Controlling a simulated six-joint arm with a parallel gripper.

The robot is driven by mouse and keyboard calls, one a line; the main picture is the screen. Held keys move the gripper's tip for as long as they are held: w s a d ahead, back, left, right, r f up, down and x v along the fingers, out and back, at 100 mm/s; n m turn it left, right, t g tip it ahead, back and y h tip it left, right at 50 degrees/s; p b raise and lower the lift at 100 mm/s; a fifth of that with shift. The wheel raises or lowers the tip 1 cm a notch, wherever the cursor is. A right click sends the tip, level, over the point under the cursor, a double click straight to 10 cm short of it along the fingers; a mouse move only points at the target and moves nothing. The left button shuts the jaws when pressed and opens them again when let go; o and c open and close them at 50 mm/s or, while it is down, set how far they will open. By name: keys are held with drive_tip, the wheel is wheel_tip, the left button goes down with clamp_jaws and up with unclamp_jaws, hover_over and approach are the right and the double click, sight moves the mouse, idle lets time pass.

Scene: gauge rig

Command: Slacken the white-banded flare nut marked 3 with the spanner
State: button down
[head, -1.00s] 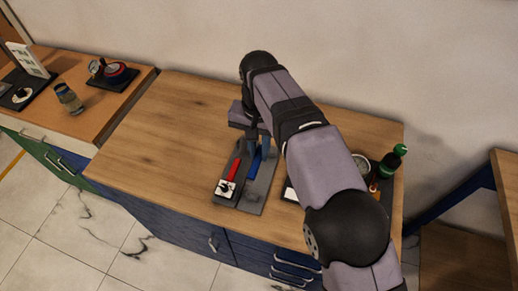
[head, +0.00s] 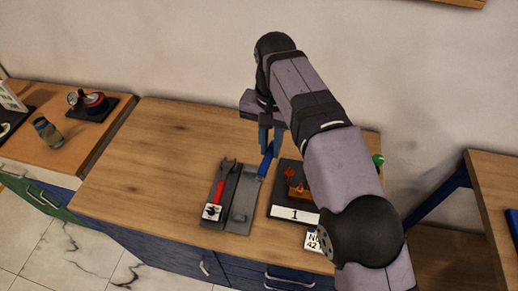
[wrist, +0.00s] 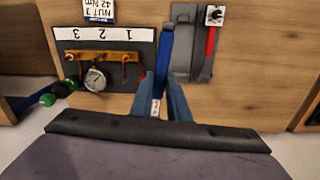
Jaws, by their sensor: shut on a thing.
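My gripper (head: 271,136) is shut on the blue spanner (head: 266,162), which hangs below the fingers between the tool tray and the gauge rig. In the wrist view my fingers (wrist: 167,102) grip the blue spanner (wrist: 165,55). The rig board (wrist: 58,45) carries marks 3, 2 and 1, an orange manifold (wrist: 105,56) with small red parts, and a round gauge (wrist: 95,79). In the head view my arm hides that end of the rig.
The grey tray (head: 238,205) holds a red-handled tool (head: 218,190) with a dial block at its end. A card (wrist: 99,11) reading NUT 3, 42 Nm lies by the rig. A green-ended part (wrist: 48,100) is beside the gauge. The wooden bench (head: 150,165) is clear at left.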

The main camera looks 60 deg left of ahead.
drive_tip(key=w+d+m+p, duration=0.2)
drive_tip(key=d, duration=0.9)
drive_tip(key=d+f+m, duration=0.3)
drive_tip(key=f, duration=0.3)
drive_tip(key=s+d+f+m, duration=0.1)
drive_tip(key=d+f+m, duration=0.2)
drive_tip(key=f, duration=0.3)
drive_tip(key=shift+s, duration=0.3)
drive_tip(key=shift+r+p, duration=0.15)
drive_tip(key=shift+p, duration=0.65)
drive_tip(key=p, duration=0.2)
drive_tip(key=shift+p, duration=0.35)
drive_tip(key=shift+a+f, duration=0.1)
drive_tip(key=shift+f, duration=0.1)
drive_tip(key=shift+f, duration=0.1)
